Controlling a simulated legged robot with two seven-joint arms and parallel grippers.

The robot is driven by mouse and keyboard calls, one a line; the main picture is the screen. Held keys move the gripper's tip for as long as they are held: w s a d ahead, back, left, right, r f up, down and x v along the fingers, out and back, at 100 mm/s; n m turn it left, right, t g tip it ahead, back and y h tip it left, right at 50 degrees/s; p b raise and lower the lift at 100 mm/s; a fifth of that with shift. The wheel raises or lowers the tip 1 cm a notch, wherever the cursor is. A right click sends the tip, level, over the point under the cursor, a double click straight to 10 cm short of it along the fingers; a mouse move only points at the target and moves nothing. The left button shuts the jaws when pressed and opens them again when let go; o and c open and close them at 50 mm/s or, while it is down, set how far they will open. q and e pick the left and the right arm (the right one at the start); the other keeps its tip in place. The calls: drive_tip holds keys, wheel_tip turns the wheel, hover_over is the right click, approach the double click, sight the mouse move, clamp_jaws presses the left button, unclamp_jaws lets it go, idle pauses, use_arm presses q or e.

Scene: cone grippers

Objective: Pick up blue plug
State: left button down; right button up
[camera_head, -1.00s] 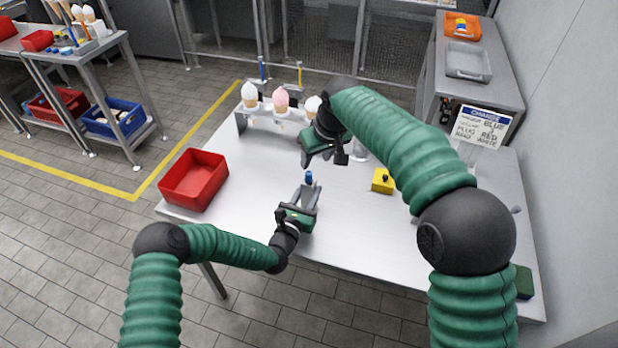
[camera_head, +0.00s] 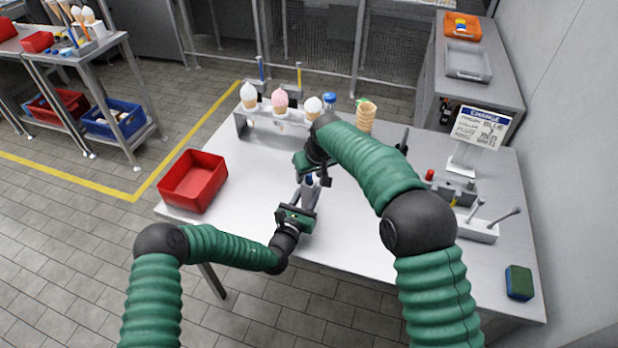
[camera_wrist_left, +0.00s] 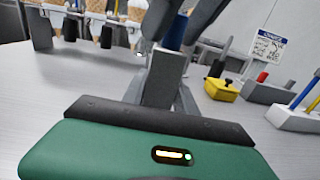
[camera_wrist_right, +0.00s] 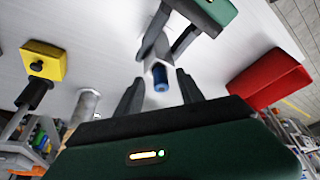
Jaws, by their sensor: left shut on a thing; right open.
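The blue plug (camera_wrist_right: 161,77) stands in the end of a grey block (camera_wrist_left: 163,78). It also shows in the left wrist view (camera_wrist_left: 175,32), partly covered by my right fingers, and is small in the head view. My left gripper (camera_head: 307,192) is shut on the grey block and holds it over the table. My right gripper (camera_head: 318,178) is open above it. In the right wrist view its two fingers (camera_wrist_right: 160,90) stand on either side of the blue plug, with gaps visible; the plug appears ungripped.
A red bin (camera_head: 193,180) sits at the table's left. A cone rack (camera_head: 272,118) stands at the back. A yellow block (camera_wrist_left: 222,89) with a black knob, a sign (camera_head: 483,127), a tool holder (camera_head: 478,230) and a sponge (camera_head: 519,282) are to the right.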

clamp_jaws()
wheel_tip(320, 180, up, 10)
drive_tip(key=shift+r, duration=0.1)
idle(0.5)
use_arm(q)
drive_tip(key=c, duration=0.9)
unclamp_jaws()
drive_tip(key=shift+s, duration=0.1)
